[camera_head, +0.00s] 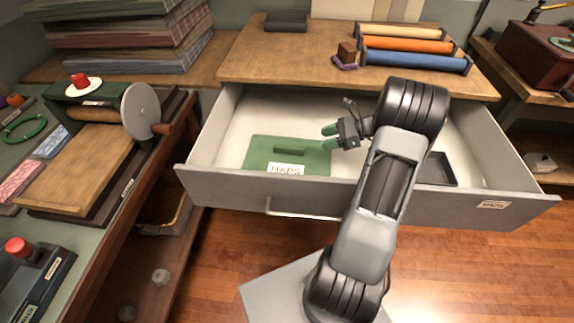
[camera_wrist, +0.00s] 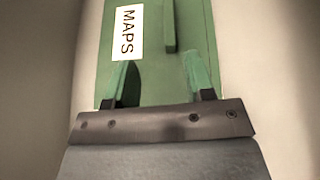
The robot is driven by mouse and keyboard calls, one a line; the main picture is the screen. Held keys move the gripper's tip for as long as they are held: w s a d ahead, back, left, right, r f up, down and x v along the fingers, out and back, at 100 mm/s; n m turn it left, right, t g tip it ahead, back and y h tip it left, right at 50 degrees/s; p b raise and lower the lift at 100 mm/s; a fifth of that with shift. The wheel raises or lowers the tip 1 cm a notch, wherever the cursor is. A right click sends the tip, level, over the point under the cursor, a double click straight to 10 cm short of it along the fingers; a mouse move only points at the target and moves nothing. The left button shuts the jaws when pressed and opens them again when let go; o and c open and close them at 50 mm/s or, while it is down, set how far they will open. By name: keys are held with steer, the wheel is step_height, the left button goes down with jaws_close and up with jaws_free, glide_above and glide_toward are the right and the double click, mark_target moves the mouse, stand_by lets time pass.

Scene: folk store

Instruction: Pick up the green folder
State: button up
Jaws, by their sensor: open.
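The green folder (camera_head: 288,155) lies flat in the left part of the open drawer, with a white label reading MAPS near its front edge and a raised green strip on top. In the wrist view the folder (camera_wrist: 180,70) fills the upper middle, with the label at its left. My gripper (camera_head: 327,138) is open and empty, its green fingertips beside the folder's right end in the head view. In the wrist view the fingers (camera_wrist: 160,75) overlap the folder's near end, one on each side of the strip's line. I cannot tell whether they touch it.
The grey drawer (camera_head: 225,190) is pulled out below a wooden top with colored rolls (camera_head: 410,45). A dark tray (camera_head: 437,170) lies in the drawer's right part. A side bench (camera_head: 75,180) stands close on the left. The drawer walls surround my gripper.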

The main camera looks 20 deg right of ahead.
steer(key=shift+w+d+f+m+t, duration=0.15)
steer(key=shift+w+f+m+t, duration=0.1)
steer(key=shift+f, duration=0.25)
steer(key=shift+w+d+f+m+t, duration=0.15)
steer(key=shift+f+m, duration=0.1)
steer(key=shift+f, duration=0.2)
glide_toward(291, 147)
steer(key=shift+b+x, duration=0.35)
steer(key=shift+x, duration=4.3)
steer(key=shift+d, duration=0.1)
jaws_close()
